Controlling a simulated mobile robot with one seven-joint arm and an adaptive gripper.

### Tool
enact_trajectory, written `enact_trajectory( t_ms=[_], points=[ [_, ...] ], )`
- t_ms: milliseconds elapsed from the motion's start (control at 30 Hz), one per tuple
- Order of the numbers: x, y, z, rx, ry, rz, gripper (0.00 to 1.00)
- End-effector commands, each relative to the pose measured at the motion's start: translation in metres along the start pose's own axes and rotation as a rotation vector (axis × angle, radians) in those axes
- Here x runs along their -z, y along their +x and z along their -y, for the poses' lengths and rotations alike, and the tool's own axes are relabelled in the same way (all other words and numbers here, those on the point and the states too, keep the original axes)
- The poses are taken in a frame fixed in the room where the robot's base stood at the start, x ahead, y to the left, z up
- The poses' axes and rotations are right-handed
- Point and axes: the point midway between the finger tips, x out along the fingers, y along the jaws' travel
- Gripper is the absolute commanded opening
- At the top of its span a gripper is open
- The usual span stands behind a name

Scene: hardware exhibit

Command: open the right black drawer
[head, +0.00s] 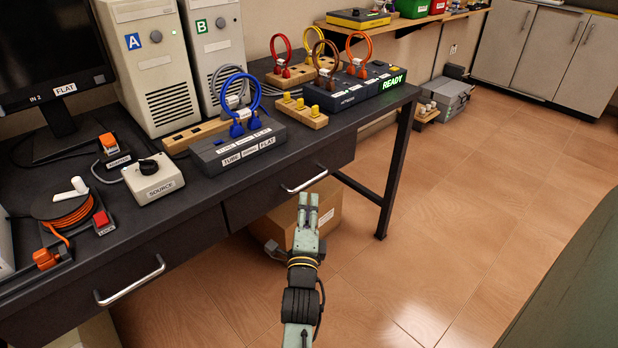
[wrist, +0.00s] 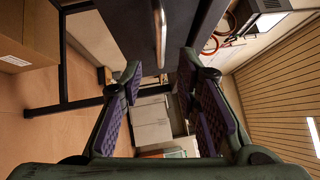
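The right black drawer (head: 260,200) is under the desk top, its front looking flush and closed. Its silver bar handle (head: 305,180) runs along the front. In the wrist view the handle (wrist: 160,28) shows as a bright bar at the top centre, in line with the gap between my fingers. My gripper (head: 308,197) is just in front of and below the handle in the head view. In the wrist view its purple-padded fingers (wrist: 158,85) are spread apart with nothing gripped. I cannot tell whether the fingertips reach around the handle.
A second drawer with a silver handle (head: 130,281) is at left. A cardboard box (head: 328,208) stands on the floor below the right drawer, behind my gripper. The desk leg (head: 395,175) is to the right. The wooden floor (head: 470,190) beyond is mostly clear.

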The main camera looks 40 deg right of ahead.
Motion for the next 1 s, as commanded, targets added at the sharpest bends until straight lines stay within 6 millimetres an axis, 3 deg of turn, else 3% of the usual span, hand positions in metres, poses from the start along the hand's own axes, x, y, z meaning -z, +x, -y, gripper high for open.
enact_trajectory(
  t_ms=[200, 400, 600, 867, 1000],
  points=[
    [-0.001, 0.044, 0.003, 0.002, -0.002, 0.001, 0.3],
    [-0.001, 0.074, 0.002, 0.001, -0.003, 0.001, 0.3],
    [-0.001, 0.086, 0.001, 0.001, -0.002, 0.001, 0.3],
    [-0.001, 0.087, 0.001, 0.001, -0.002, 0.001, 0.3],
    [-0.001, 0.087, 0.001, 0.001, -0.002, 0.001, 0.2]
  ],
)
